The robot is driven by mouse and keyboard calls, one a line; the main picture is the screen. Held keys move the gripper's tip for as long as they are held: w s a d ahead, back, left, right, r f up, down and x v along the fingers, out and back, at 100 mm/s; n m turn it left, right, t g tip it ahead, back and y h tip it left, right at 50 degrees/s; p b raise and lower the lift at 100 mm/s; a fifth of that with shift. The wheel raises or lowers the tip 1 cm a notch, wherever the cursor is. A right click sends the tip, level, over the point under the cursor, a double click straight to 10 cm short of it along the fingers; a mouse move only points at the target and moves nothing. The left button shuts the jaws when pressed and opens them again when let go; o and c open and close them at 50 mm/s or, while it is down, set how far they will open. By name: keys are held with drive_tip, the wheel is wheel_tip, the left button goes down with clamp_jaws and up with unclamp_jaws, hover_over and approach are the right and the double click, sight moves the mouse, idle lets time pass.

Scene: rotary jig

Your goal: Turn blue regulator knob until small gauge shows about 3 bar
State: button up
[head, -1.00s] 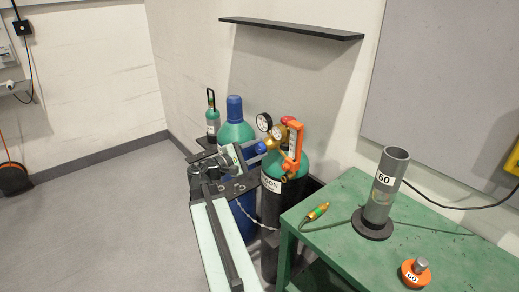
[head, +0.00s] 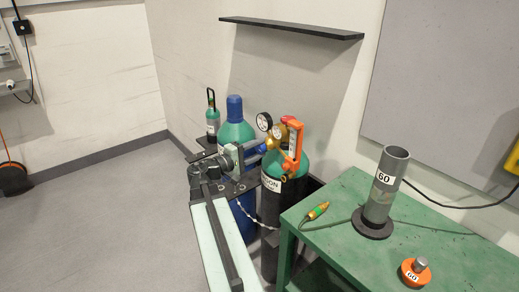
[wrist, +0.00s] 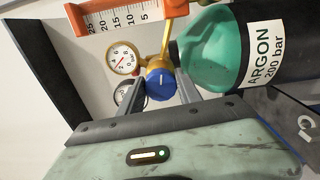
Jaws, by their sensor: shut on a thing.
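The blue regulator knob (wrist: 160,86) sits between the two fingers of my gripper (wrist: 161,90) in the wrist view, with a white mark on its face. My gripper is shut on it. In the head view my gripper (head: 250,153) reaches the regulator from the left and mostly covers the knob. A round gauge (wrist: 122,58) with a white face and red needle is just left of the knob in the wrist view; its reading is too small to be sure of. A second gauge (wrist: 124,92) is partly hidden behind a finger.
The regulator sits on the black and green argon cylinder (head: 271,205), with an orange flowmeter (head: 294,145) beside it. A taller blue-topped cylinder (head: 235,130) stands close behind my arm. The green table (head: 345,235) is at right.

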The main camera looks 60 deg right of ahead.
drive_tip(key=shift+s+f, duration=0.1)
drive_tip(key=shift+s, duration=0.1)
drive_tip(key=o, duration=1.4)
drive_tip(key=shift+c, duration=0.2)
drive_tip(key=shift+w+a, duration=0.2)
drive_tip(key=shift+a, duration=0.2)
drive_tip(key=v, duration=0.7)
